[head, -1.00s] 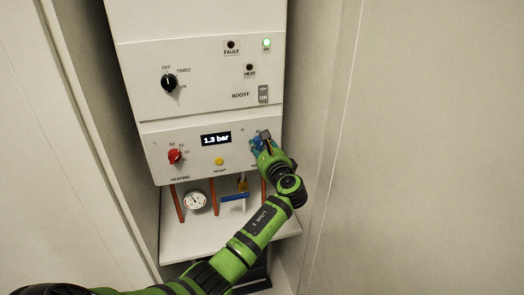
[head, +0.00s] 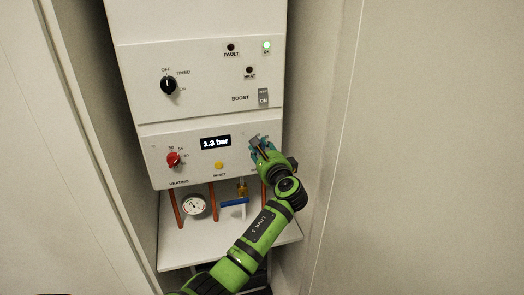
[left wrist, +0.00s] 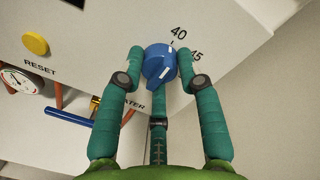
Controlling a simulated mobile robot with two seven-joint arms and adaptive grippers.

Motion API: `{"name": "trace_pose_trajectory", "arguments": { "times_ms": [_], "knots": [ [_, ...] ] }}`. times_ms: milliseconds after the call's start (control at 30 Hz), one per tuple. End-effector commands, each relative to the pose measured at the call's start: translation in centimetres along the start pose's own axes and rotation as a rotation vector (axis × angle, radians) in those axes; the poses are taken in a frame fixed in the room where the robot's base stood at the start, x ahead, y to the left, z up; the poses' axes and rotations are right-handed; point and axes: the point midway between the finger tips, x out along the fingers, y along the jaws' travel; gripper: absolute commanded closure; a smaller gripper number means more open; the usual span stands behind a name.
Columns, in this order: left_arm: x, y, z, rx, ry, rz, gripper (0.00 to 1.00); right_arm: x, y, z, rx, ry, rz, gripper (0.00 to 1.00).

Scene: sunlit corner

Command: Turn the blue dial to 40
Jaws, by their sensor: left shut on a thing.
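The blue dial (left wrist: 157,63) shows in the left wrist view, on the white panel's lower edge. It has a raised grip with a white line. The printed 40 (left wrist: 178,33) is above it to the right, and 45 is further right, partly covered by a finger. I cannot tell exactly which number the line points at. My left gripper (left wrist: 158,72) is shut on the dial, with teal fingers on both sides and one below. In the head view the left gripper (head: 262,147) covers the dial. My right gripper is not in view.
Left of the dial are a yellow reset button (head: 219,165) and a red heating dial (head: 174,159). A display (head: 215,143) reads 1.3 bar. Below are a gauge (head: 194,206), copper pipes and a blue valve lever (head: 234,202). Cupboard walls stand close on both sides.

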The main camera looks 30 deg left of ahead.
Motion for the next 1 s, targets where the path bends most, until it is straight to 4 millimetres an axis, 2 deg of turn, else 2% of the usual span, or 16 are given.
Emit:
{"name": "trace_pose_trajectory", "arguments": {
  "times_ms": [33,67,100,433,567,1000],
  "knots": [
    [0.2,-0.6,0.7,-0.005,-0.014,-0.009,0.97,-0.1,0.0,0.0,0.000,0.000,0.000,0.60],
    [0.2,-0.6,0.7,-0.005,-0.014,-0.009,0.56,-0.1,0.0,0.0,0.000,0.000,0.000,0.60],
    [0.2,-0.6,0.7,-0.005,-0.014,-0.009,0.41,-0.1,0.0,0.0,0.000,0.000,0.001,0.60],
    [0.0,-0.2,0.2,-0.001,-0.005,-0.004,0.41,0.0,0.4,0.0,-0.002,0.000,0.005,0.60],
    [-1.0,-0.2,0.1,-0.001,-0.003,-0.004,0.41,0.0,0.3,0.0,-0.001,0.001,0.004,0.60],
    [-9.7,-0.1,0.3,-0.005,-0.004,-0.004,0.41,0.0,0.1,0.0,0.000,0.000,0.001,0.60]
  ]
}}
